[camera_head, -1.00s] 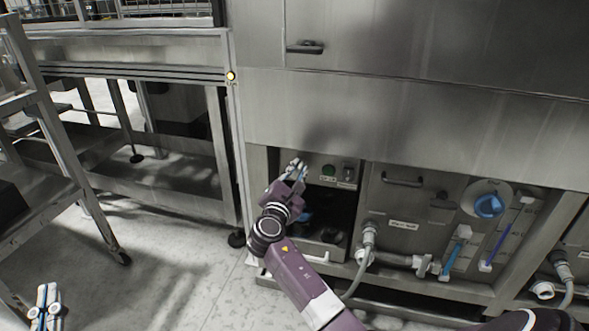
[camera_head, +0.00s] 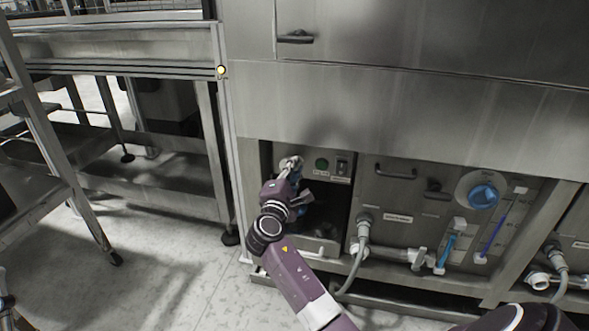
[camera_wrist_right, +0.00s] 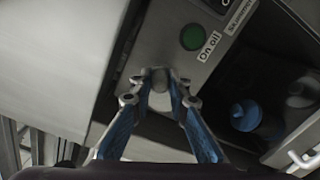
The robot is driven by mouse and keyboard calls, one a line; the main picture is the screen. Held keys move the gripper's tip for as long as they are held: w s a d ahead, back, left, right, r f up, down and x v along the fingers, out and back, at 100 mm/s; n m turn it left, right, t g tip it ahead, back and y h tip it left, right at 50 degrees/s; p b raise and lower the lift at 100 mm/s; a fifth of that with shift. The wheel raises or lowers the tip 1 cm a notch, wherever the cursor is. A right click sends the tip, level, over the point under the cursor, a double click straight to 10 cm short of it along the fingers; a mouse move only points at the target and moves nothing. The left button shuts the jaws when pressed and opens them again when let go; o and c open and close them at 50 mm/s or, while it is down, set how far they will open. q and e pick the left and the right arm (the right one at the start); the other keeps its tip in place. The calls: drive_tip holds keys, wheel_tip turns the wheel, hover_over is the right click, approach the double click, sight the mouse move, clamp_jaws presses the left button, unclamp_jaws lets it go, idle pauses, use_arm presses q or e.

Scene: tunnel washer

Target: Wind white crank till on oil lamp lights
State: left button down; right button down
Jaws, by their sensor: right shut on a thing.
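The oil lamp (camera_head: 322,164) is a round green button-like light on the metal panel; it looks dull green. In the right wrist view the lamp (camera_wrist_right: 193,37) sits above an "On oil" label. The white crank (camera_wrist_right: 160,79) shows as a pale grey-white knob left of and below that label. My right gripper (camera_wrist_right: 161,90) has its fingertips closed on the crank. In the head view my right gripper (camera_head: 291,166) is at the panel left of the lamp and hides most of the crank. Only a sliver of my left arm's end shows at the lower left edge.
A dark recess (camera_head: 325,215) opens below the panel. To its right are a grey hose (camera_head: 358,255), a blue round knob (camera_head: 483,197) and blue tubes. A black handle (camera_head: 296,37) is on the upper cabinet. A metal rack frame (camera_head: 60,185) stands left; the floor between is clear.

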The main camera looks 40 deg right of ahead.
drive_tip(key=shift+f, duration=0.1)
drive_tip(key=c, duration=1.8)
unclamp_jaws()
drive_tip(key=shift+c, duration=0.2)
drive_tip(key=shift+s, duration=0.1)
drive_tip(key=v, duration=1.2)
